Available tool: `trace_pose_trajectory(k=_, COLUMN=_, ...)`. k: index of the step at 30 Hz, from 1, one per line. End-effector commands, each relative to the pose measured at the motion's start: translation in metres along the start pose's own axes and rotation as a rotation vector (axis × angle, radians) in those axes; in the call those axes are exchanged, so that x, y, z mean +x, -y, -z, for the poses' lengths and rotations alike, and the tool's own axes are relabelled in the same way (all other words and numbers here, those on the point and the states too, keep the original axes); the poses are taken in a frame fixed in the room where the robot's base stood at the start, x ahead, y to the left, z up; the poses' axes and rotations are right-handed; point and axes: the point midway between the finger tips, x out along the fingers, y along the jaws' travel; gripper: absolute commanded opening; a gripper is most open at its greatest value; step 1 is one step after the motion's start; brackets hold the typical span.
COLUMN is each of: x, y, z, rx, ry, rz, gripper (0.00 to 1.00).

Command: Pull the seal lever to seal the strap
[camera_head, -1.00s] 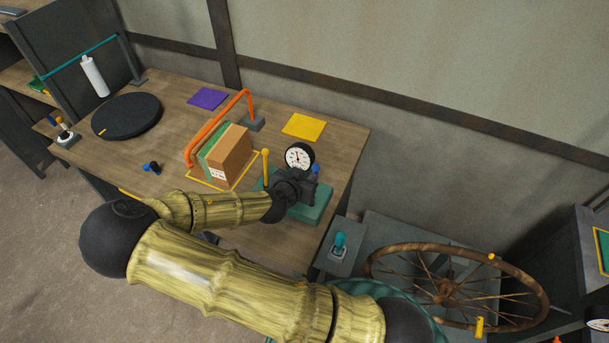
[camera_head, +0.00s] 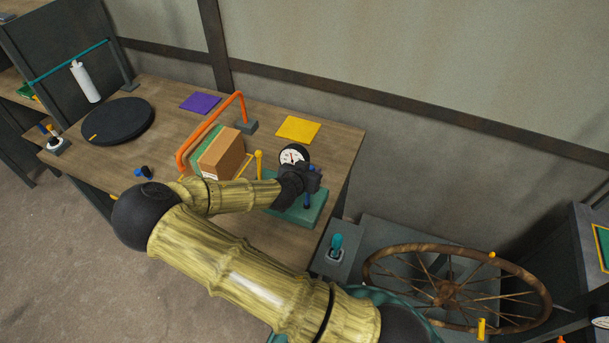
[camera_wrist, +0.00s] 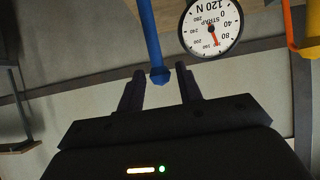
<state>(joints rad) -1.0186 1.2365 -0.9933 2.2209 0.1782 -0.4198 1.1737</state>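The strapping device has a green base (camera_head: 312,212), a round white gauge (camera_head: 293,155), a yellow lever (camera_head: 259,164) and a blue lever (camera_head: 311,168). Gaps show on both sides of the lever's end. The gauge (camera_wrist: 211,27) is to the right, its red needle near 80. The yellow lever (camera_wrist: 308,50) is at the right edge.
A brown box (camera_head: 221,154) stands beside an orange arch (camera_head: 240,105) on the wooden table (camera_head: 170,110). A spoked wheel (camera_head: 450,290) stands right of the table.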

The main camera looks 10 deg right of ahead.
Motion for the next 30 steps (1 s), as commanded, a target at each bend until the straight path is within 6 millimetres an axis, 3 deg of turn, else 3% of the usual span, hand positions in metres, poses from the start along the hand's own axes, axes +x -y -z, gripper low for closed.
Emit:
trace_pose_trajectory(k=1, x=0.000, y=0.000, z=0.000, rx=0.000, ry=0.000, rz=0.000, gripper=0.28)
trace_pose_trajectory(k=4, x=-0.001, y=0.000, z=0.000, rx=0.000, ry=0.000, rz=0.000, gripper=0.10)
trace_pose_trajectory(k=11, x=-0.005, y=0.001, z=-0.003, rx=-0.001, ry=0.000, rz=0.003, gripper=0.10)
trace_pose_trajectory(k=30, x=-0.054, y=0.002, z=-0.033, rx=-0.002, ry=0.001, rz=0.004, gripper=0.10)
